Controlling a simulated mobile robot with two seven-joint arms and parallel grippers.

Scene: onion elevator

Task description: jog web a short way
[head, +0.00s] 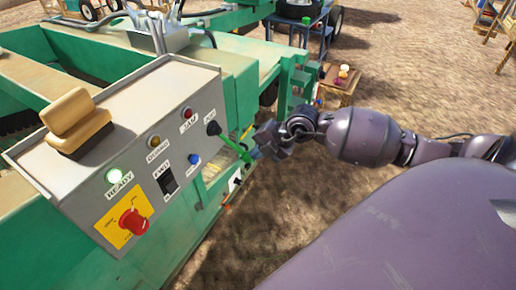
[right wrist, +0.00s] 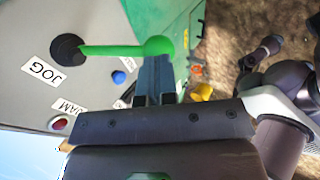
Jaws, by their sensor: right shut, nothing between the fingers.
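The control panel (head: 150,140) is a grey sloped box on the green machine. A green lever (head: 228,142) sticks out from a black round base (head: 213,128) beside the JOG label; it also shows in the right wrist view (right wrist: 110,50), ending in a green ball knob (right wrist: 158,47). My right gripper (head: 257,151) is shut and empty, its fingertips (right wrist: 155,62) right at the ball knob. I cannot tell whether they touch it. The web cannot be made out. My left gripper is out of view.
The panel also has a red knob (head: 134,221) on a yellow plate, a black FWD switch (head: 170,185), a blue button (head: 194,158) and a red JAM lamp (head: 187,113). Bare ground lies open to the right.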

